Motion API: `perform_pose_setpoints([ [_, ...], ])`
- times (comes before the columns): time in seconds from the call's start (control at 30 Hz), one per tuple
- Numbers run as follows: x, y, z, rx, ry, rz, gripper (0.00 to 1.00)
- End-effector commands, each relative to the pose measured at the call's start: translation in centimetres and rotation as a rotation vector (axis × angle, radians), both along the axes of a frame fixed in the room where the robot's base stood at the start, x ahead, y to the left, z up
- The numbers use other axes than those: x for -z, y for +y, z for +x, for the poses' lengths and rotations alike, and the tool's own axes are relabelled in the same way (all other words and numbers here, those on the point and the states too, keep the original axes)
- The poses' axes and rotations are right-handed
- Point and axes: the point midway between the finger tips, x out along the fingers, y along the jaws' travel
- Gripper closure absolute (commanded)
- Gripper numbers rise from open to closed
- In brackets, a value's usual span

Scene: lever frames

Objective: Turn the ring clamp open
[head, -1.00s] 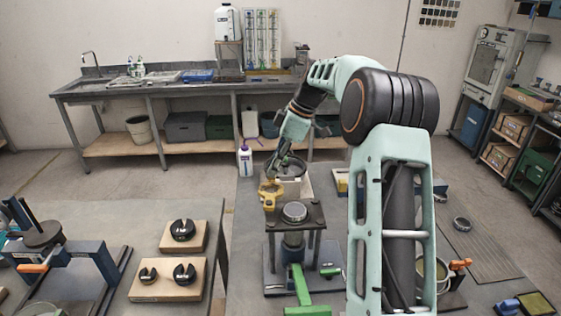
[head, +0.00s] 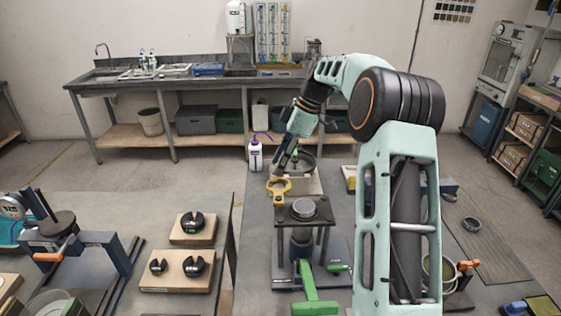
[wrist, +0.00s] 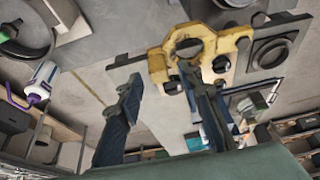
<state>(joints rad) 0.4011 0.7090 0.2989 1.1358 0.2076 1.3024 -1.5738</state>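The yellow ring clamp (head: 279,187) sits beside a small dark-topped stand on the bench. In the wrist view, its yellow ring end (wrist: 157,66) with a round hole shows at the upper middle, in front of a dark plate. My gripper (wrist: 162,77) is open, its two dark fingers well apart and nothing held between them. The right finger overlaps the yellow part's lower edge in that view; I cannot tell whether they touch. In the head view my gripper (head: 284,163) is just above and behind the clamp.
A stand with a round metal top (head: 303,208) is close in front of the clamp. A green lever (head: 309,282) lies nearer. A white bottle with a purple cap (head: 255,154) is to the left.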

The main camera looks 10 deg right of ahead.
Motion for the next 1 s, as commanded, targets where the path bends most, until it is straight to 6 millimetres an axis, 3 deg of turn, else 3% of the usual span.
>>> perform_pose_setpoints([
  [0.33, -0.9, -0.5, 0.0, 0.004, 0.0, -0.001, 0.67],
  [0.7, -7.9, -3.3, -0.7, 0.002, -0.002, -0.001, 0.67],
  [1.0, -10.8, -4.5, -1.0, 0.002, 0.0, 0.0, 0.67],
])
